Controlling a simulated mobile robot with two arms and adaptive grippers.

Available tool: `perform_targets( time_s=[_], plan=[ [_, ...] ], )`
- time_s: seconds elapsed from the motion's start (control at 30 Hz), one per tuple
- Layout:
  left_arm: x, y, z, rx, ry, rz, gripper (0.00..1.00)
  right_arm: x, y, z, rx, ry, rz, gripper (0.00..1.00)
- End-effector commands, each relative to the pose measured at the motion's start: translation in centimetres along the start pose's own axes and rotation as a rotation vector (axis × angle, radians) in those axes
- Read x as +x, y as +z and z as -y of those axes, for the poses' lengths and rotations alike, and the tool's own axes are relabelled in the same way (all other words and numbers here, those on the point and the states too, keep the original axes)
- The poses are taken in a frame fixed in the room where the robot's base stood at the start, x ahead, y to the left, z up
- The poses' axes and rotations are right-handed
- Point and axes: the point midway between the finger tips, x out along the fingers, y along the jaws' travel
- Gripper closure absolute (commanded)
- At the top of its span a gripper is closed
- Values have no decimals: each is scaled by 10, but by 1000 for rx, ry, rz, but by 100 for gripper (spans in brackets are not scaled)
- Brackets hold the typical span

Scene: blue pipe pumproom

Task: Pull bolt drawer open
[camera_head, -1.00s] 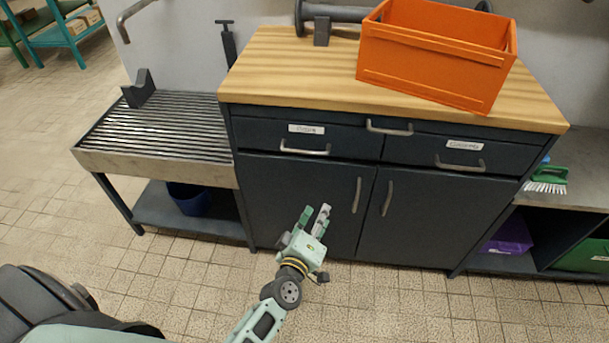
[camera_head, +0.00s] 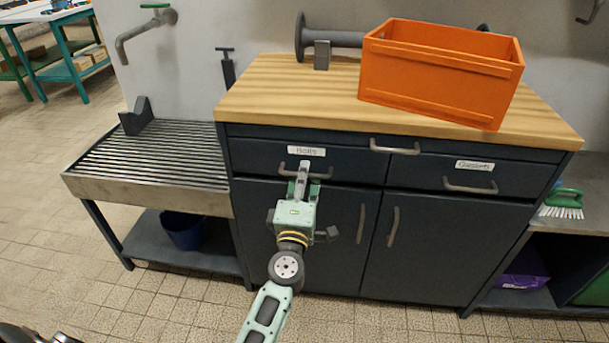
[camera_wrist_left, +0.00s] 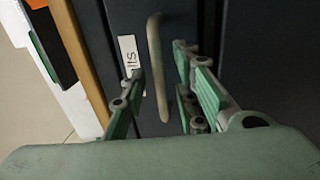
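The bolt drawer (camera_head: 258,156) is the upper left drawer of the dark blue cabinet, with a white label (camera_head: 306,151) reading "Bolts". It sits shut, flush with the cabinet front. Its grey bar handle (camera_head: 327,172) is partly covered by my left gripper (camera_head: 304,179) in the head view. In the left wrist view the handle (camera_wrist_left: 156,60) runs between the two fingers of my left gripper (camera_wrist_left: 160,85), which are apart. A gap shows between the handle and each finger. How deep the fingers reach around it is hard to tell. My right gripper is not in view.
An orange crate (camera_head: 440,76) stands on the wooden top (camera_head: 285,90). Below are two cabinet doors with upright handles (camera_head: 393,227). A second labelled drawer (camera_head: 420,172) is at right. A slatted bench (camera_head: 150,160) adjoins on the left. The tiled floor in front is clear.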

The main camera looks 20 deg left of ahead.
Motion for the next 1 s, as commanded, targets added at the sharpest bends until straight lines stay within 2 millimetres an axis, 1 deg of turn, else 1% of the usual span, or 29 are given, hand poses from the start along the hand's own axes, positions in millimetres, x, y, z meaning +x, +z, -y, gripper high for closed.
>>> perform_targets(
  time_s=[0.1, 0.33, 0.37, 0.67, 1.0],
  plan=[
    [6, 0, 0, 0, -1, 1, 72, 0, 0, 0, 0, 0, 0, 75],
    [6, 0, 0, 1, -1, 1, 72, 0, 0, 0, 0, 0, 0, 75],
    [6, 0, 0, 1, -1, 1, 74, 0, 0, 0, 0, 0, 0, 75],
    [6, 0, 0, 1, -1, 1, 100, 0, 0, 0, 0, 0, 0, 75],
    [6, 0, 1, 1, -1, 1, 100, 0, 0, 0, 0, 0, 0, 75]
  ],
)
